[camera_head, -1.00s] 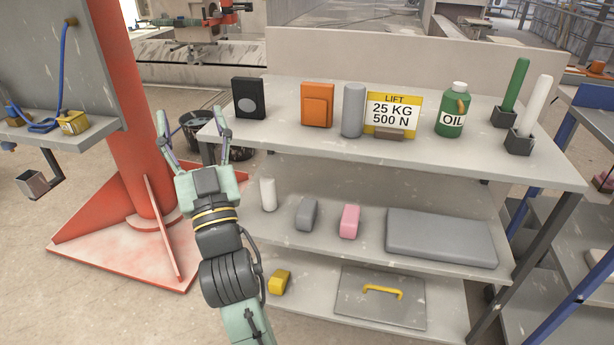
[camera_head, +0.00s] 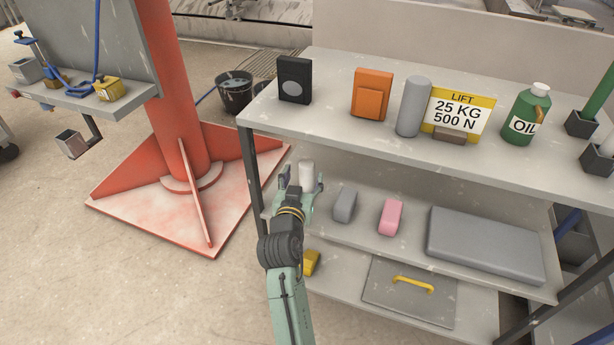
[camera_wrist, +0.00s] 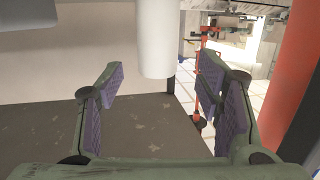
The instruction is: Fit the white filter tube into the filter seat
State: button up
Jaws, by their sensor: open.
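A plain white cylinder (camera_head: 306,172), which looks like the filter tube, stands upright at the left end of the middle shelf. My gripper (camera_head: 301,178) is open, with its fingers appearing on either side of the tube in the head view. In the wrist view the white tube (camera_wrist: 156,40) shows between and beyond the two purple-padded fingers (camera_wrist: 163,82), with gaps on both sides and no visible contact. A square grey open-topped cup (camera_head: 70,145) hangs on a bracket below the left panel; I cannot tell whether it is the filter seat.
A grey block (camera_head: 344,206) and a pink block (camera_head: 390,216) stand right of the tube. The upper shelf (camera_head: 340,122) overhangs behind, holding an orange box (camera_head: 372,94) and other items. A red column (camera_head: 178,100) rises at left, with open floor in front.

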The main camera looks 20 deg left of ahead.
aim_at(305, 172)
jog(key=x, duration=0.1)
jog(key=p+x, duration=0.1)
jog(key=x, duration=0.2)
jog(key=shift+d+r, duration=0.1)
jog(key=shift+r, duration=0.15)
jog(key=shift+w+f+p, duration=0.2)
jog(key=shift+w+p, duration=0.1)
jog(key=shift+w, duration=0.2)
jog(key=shift+c, duration=0.5)
jog(key=c, duration=1.2)
